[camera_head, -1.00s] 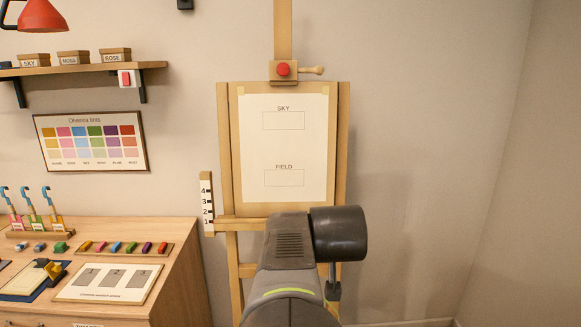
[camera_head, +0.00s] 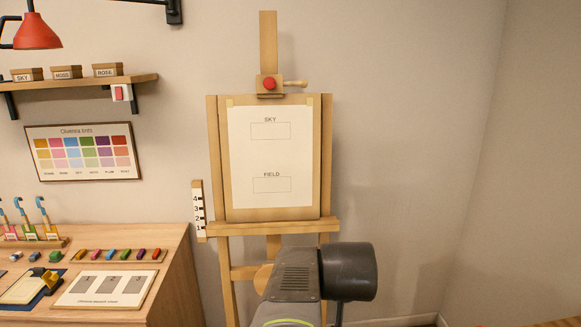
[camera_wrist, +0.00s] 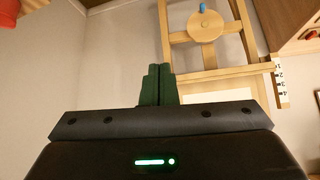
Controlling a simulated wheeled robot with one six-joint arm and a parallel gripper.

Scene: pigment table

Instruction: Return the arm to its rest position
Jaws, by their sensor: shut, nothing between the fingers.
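My gripper (camera_wrist: 158,85) shows in the wrist view as two dark green fingers pressed together, with nothing between them. It is in free air, and the easel (camera_wrist: 207,50) stands beyond it, seen from a tilted angle. In the head view my arm is at the lower middle, in front of the easel's lower legs, and its bulk hides the gripper. The easel (camera_head: 213,150) holds a white sheet (camera_head: 270,205) with two empty outlined boxes marked SKY and FIELD.
A wooden table (camera_head: 175,262) at left carries a white board with grey patches (camera_head: 104,302), a row of coloured sticks (camera_head: 116,256) and several upright blue-hooked tools. A shelf (camera_head: 80,82) and red lamp (camera_head: 36,35) are above. The floor right of the easel is clear.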

